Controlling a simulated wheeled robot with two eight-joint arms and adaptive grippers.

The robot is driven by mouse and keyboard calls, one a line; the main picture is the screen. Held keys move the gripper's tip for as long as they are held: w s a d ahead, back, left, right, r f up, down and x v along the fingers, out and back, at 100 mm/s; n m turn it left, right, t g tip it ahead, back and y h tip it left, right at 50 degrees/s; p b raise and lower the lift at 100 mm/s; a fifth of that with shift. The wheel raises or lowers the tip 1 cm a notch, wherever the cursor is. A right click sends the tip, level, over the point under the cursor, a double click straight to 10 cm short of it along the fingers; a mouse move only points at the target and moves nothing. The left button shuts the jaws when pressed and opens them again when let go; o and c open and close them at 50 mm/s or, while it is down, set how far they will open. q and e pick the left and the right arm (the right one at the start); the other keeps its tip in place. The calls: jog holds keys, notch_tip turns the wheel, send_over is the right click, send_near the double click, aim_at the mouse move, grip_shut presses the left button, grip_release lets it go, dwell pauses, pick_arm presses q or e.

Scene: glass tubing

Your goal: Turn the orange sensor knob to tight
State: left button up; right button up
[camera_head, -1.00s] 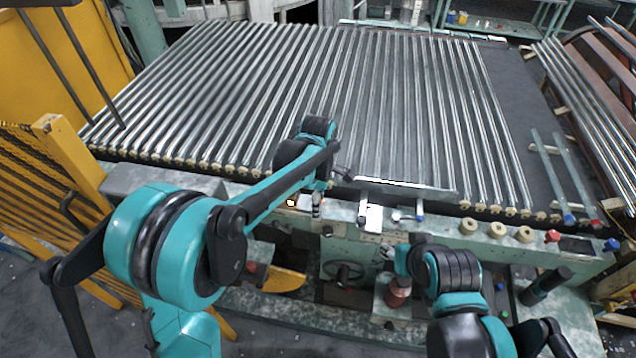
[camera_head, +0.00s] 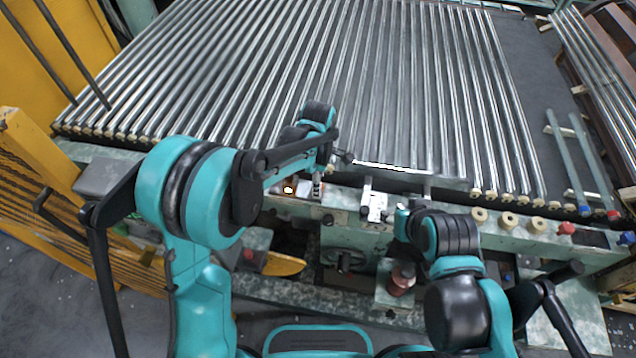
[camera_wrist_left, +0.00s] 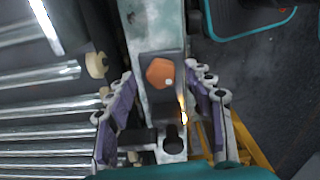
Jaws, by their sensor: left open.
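The orange knob (camera_wrist_left: 161,72) is a faceted cap in a dark recess of the pale machine edge in the left wrist view. My left gripper (camera_wrist_left: 160,76) is open, with one purple-padded finger on each side of the knob and gaps between. In the head view the left gripper (camera_head: 318,183) points down at the front panel, and the knob cannot be made out there. A small glowing light (camera_wrist_left: 184,112) shows beside the recess in the wrist view. My right gripper (camera_head: 401,212) is by the panel, its fingers too small to read.
Metal tubes (camera_head: 300,80) cover the table behind the panel. Beige knobs (camera_head: 508,221) and a red knob (camera_head: 566,228) line the front edge at right. A yellow railing (camera_head: 50,190) stands at left. A red-capped part (camera_head: 402,280) sits below the right gripper.

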pick_arm(q)
jog(key=shift+s+f, duration=0.1)
jog(key=shift+f, duration=0.1)
jog(key=shift+c, duration=0.3)
jog(key=c, duration=1.1)
